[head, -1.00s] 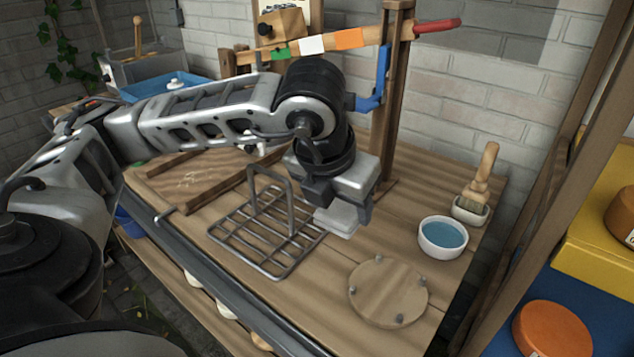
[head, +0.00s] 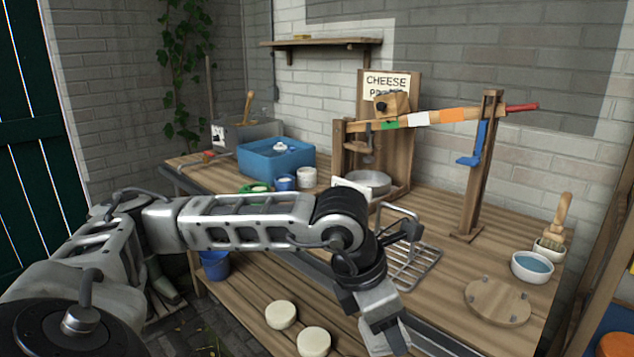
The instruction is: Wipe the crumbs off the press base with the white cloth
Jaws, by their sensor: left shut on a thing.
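My left gripper (head: 384,322) is at the bottom centre, in front of the bench's front edge and above the lower shelf. It is shut on a pale flat thing (head: 402,342) that looks like the white cloth, mostly hidden by the fingers. The cheese press (head: 398,155) stands at the back of the bench, with its long striped lever (head: 440,117) reaching right to a wooden post. My right gripper is not in view.
A wire rack (head: 412,265) stands on the bench just behind my left gripper. A round wooden board (head: 497,300), a bowl of blue liquid (head: 532,267) and a brush (head: 560,220) are at the right. A blue tub (head: 262,160) is at the back left. Pale rounds (head: 281,315) lie on the lower shelf.

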